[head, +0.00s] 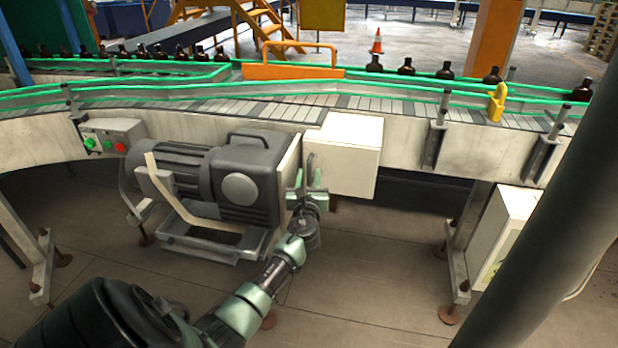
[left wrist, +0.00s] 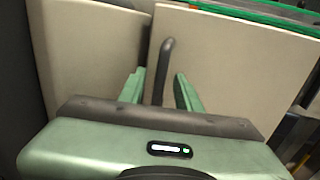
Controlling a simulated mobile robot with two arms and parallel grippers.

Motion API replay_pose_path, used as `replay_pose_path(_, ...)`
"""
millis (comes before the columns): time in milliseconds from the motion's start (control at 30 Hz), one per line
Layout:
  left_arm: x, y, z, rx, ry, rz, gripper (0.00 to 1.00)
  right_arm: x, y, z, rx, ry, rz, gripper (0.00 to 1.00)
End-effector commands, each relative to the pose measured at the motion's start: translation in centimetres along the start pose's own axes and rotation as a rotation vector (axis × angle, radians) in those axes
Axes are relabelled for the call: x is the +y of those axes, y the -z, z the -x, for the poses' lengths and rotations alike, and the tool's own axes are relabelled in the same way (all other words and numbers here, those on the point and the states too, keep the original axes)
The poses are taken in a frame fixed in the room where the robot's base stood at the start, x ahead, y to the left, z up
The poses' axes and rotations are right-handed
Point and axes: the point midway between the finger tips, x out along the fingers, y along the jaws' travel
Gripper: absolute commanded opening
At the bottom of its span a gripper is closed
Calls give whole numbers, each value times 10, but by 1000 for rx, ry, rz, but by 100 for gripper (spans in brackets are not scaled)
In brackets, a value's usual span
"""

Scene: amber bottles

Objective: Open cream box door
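The cream box (head: 354,152) is fixed to the side of the conveyor, right of the grey motor. Its front door looks shut, and the door also fills much of the left wrist view (left wrist: 235,75). A dark upright bar handle (left wrist: 163,75) is near the door's left edge; in the head view it shows just above my gripper (head: 310,165). My left gripper (head: 307,192) is in front of the handle with its fingers apart. In the left wrist view the handle lies between the two green fingers (left wrist: 160,92), with gaps on both sides. My right gripper is not in view.
The grey motor (head: 240,185) and a cream plate (head: 289,172) stand close on the left of the gripper. The conveyor (head: 230,108) carries several amber bottles (head: 407,67) above. Another cream box (head: 503,235) is at right. Floor below is clear.

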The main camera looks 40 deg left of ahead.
Motion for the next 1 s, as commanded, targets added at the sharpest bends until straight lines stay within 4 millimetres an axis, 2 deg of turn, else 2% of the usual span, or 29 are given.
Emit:
replay_pose_path(100, 0, 0, 0, 0, 0, 0, 34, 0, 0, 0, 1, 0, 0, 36)
replay_pose_path(200, 0, 0, 0, 0, 0, 1, 6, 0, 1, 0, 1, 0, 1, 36)
replay_pose_path(233, 0, 0, 0, 0, 0, 1, 0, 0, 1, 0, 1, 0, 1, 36)
replay_pose_path(1000, 0, 1, 1, 1, 0, 1, 0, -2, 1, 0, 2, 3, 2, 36)
